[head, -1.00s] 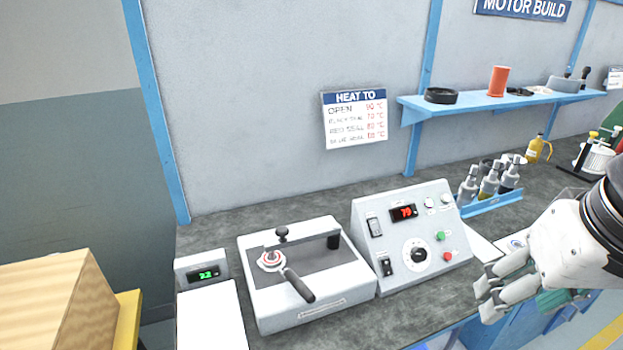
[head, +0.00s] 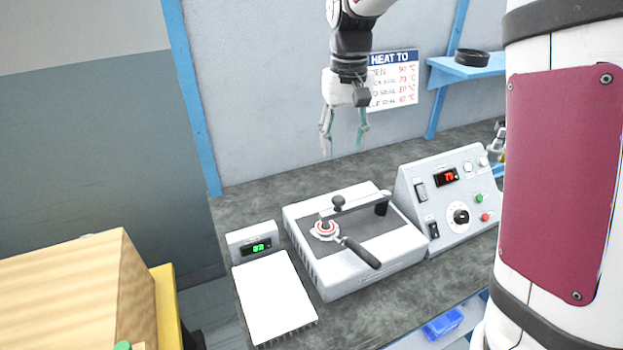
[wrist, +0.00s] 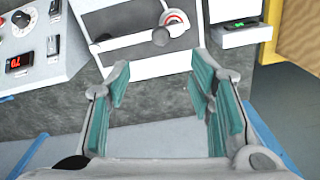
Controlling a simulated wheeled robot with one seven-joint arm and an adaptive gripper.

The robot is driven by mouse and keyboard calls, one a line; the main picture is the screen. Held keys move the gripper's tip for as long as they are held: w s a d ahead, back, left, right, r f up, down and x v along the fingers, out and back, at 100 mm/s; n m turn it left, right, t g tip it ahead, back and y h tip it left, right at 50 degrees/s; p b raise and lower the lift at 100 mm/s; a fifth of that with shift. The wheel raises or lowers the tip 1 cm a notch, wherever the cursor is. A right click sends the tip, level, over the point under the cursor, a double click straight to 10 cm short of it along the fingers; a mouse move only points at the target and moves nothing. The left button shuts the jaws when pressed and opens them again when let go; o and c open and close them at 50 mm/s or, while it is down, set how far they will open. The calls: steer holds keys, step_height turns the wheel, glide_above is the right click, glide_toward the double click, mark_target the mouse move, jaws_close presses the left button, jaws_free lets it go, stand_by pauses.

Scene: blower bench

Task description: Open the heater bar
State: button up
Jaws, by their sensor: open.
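The heater is a low white box (head: 365,262) with a dark grey top plate. The heater bar (head: 360,205), a light grey bar with a black ball knob (head: 338,201), lies across the plate from a black post (head: 382,207). My gripper (head: 343,148) hangs open and empty, fingers down, above and beyond the heater in the head view. In the wrist view my open fingers (wrist: 158,82) are apart from the bar (wrist: 128,41) and knob (wrist: 161,37), which show beyond them.
A control box (head: 450,205) with a red display stands right of the heater. A white plate with a small green-lit display (head: 259,246) stands left. A wooden box (head: 70,290) is at the lower left. A wall sign (head: 395,80) hangs behind my gripper.

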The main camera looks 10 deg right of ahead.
mark_target(339, 198)
step_height(339, 198, down, 14)
steer(key=shift+r+p, duration=0.1)
steer(key=shift+p, duration=0.25)
jaws_close()
stand_by(0.3)
